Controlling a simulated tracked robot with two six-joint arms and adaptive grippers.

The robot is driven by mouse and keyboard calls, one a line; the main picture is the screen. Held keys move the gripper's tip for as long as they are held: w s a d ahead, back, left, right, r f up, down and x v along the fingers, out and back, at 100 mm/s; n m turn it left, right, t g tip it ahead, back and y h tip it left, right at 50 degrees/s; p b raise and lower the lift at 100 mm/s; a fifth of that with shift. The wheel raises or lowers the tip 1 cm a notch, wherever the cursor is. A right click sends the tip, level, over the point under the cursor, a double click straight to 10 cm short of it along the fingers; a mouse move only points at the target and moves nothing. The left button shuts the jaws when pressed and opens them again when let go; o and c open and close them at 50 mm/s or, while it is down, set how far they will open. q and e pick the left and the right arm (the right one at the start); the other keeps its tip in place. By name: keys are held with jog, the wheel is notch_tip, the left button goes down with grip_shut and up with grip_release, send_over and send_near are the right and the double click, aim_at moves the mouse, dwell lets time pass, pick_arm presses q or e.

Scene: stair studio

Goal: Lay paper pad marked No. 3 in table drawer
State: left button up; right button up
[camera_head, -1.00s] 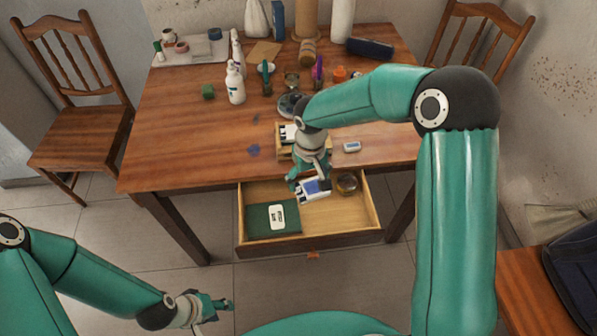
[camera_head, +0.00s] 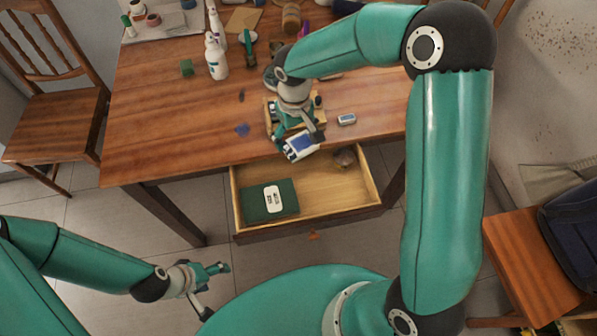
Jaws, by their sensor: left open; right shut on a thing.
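The table drawer (camera_head: 345,192) is pulled out under the table's front edge. A dark green flat pad (camera_head: 283,205) with a white label lies in its left part; the label is too small to read. My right gripper (camera_head: 297,134) is shut on a white and blue flat thing (camera_head: 300,147), held near the table's front edge at the back of the drawer. I cannot read any number on it. My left gripper (camera_head: 217,280) is open and empty, low in front of the drawer to the left.
A round dark thing (camera_head: 344,158) sits at the drawer's back right. On the table (camera_head: 170,125) are a small wooden tray (camera_head: 270,115), a small grey-white device (camera_head: 347,119), a white bottle (camera_head: 216,58) and a green cube (camera_head: 187,68). The drawer's middle and front right are bare.

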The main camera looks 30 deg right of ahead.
jog(key=s+n+b, duration=0.1)
jog(key=n, duration=0.1)
jog(key=s+r+n+b, duration=0.1)
jog(key=n+b, duration=0.1)
jog(key=s+d+r+n+b, duration=0.1)
jog(key=b, duration=0.1)
jog(key=shift+r+n, duration=0.25)
jog(key=shift+n, duration=0.15)
jog(key=s+r+n+b, duration=0.3)
jog(key=s+n+b, duration=0.2)
jog(key=s+n, duration=0.15)
jog(key=n+b, duration=0.2)
jog(key=b, duration=0.1)
send_over(317, 193)
jog(key=shift+m, duration=0.25)
notch_tip(317, 193, down, 15)
jog(key=shift+f, duration=0.15)
jog(key=shift+f+b, duration=0.4)
jog(key=shift+f, duration=1.55)
jog(key=shift+f, duration=0.1)
jog(key=o, duration=1)
